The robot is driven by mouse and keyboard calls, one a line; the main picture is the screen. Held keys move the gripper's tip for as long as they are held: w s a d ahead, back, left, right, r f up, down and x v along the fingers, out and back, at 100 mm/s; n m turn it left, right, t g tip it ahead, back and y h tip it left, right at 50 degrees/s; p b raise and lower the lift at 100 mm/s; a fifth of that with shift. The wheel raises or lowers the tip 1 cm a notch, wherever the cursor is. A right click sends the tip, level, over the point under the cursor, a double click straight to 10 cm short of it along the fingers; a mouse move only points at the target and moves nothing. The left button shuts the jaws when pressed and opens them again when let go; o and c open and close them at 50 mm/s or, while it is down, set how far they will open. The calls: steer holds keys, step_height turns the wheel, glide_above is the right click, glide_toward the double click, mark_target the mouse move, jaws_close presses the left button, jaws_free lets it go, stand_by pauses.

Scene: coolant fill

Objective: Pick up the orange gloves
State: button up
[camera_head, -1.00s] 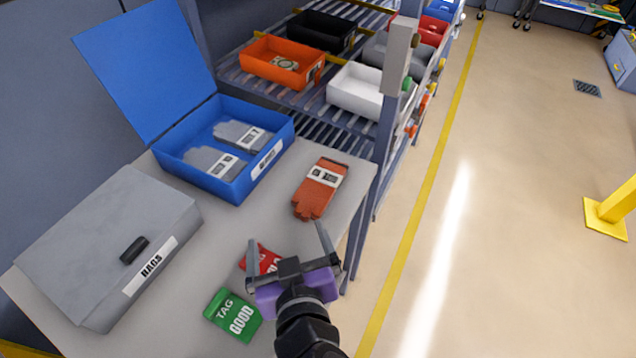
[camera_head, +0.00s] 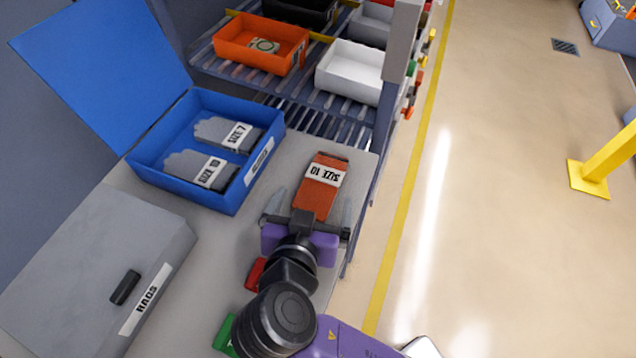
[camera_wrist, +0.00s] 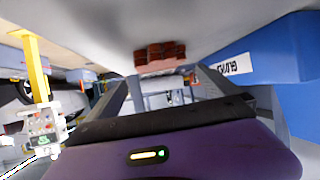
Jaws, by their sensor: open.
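The orange gloves (camera_head: 321,183), with a white band reading SIZE 10, lie on the grey table top right of the open blue box. My gripper (camera_head: 312,196) is open, with one finger on each side of the gloves' near part in the head view. The gripper body hides their near end. In the wrist view the gloves (camera_wrist: 160,55) show beyond the fingers, between and above the tips, and look apart from them. I cannot tell how high the fingers are above the table.
The blue box (camera_head: 262,178) holds grey gloves marked SIZE 7 and SIZE 10. A grey RAGS box (camera_head: 90,270), a red tag (camera_head: 255,273) and a green tag (camera_head: 226,335) are on the table (camera_head: 190,240). A shelf with an orange bin (camera_head: 262,44) and white bin (camera_head: 350,72) stands behind.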

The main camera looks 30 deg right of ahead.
mark_target(318, 188)
steer(key=p+x, duration=0.1)
steer(key=x, duration=0.4)
steer(key=shift+c, duration=0.5)
steer(key=c, duration=1.3)
